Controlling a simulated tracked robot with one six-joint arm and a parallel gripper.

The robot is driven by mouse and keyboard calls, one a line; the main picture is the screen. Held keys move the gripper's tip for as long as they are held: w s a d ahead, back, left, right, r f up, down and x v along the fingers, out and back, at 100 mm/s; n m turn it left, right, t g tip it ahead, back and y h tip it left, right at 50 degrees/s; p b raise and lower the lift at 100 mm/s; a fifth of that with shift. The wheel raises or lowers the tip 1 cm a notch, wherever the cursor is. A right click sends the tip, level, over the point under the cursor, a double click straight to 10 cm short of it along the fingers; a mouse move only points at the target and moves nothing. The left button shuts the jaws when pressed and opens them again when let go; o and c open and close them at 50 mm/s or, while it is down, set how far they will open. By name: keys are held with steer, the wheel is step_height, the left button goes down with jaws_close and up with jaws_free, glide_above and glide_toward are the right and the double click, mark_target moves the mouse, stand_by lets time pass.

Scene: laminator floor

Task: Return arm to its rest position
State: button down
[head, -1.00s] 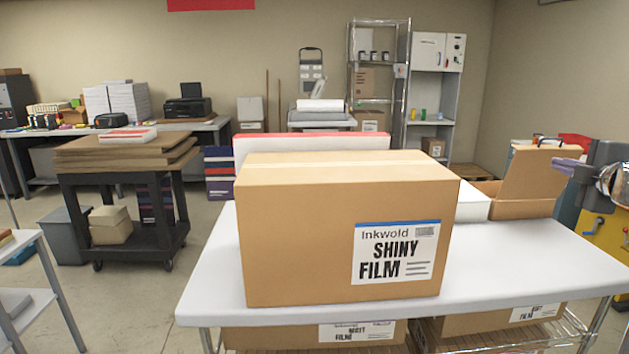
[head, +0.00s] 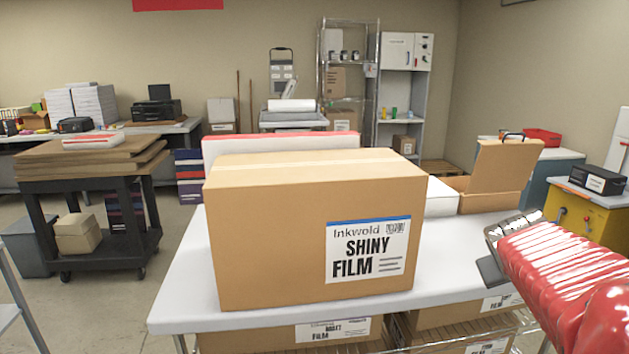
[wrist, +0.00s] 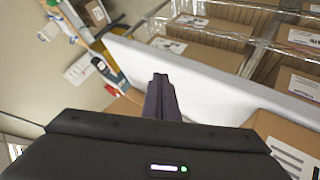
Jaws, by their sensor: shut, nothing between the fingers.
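My gripper (wrist: 161,82) shows in the wrist view with its two dark fingers together and nothing between them. Its fingers overlap the white table (wrist: 215,96) in that picture; I cannot tell how far above or beside it they are. In the head view my red-sleeved arm reaches in from the lower right, beside the right end of the white table (head: 185,290). The fingers cannot be made out there.
A large Shiny Film carton (head: 270,240) stands on the table. An open carton (head: 500,172) is behind it at the right. More cartons (head: 290,335) sit on the wire shelf below. A black cart (head: 85,195) stands at the left, with bare floor between.

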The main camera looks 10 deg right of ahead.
steer(key=s+a+f+n+y, duration=0.1)
steer(key=s+a+f+y, duration=0.1)
steer(key=a, duration=0.9)
steer(key=s+a+f+y, duration=0.3)
steer(key=s+a+f, duration=0.1)
steer(key=a, duration=0.8)
steer(key=s+a+f+n+y, duration=0.1)
steer(key=s+a+f+y, duration=0.2)
steer(key=a, duration=0.9)
steer(key=shift+s+n, duration=0.3)
steer(key=shift+s, duration=0.95)
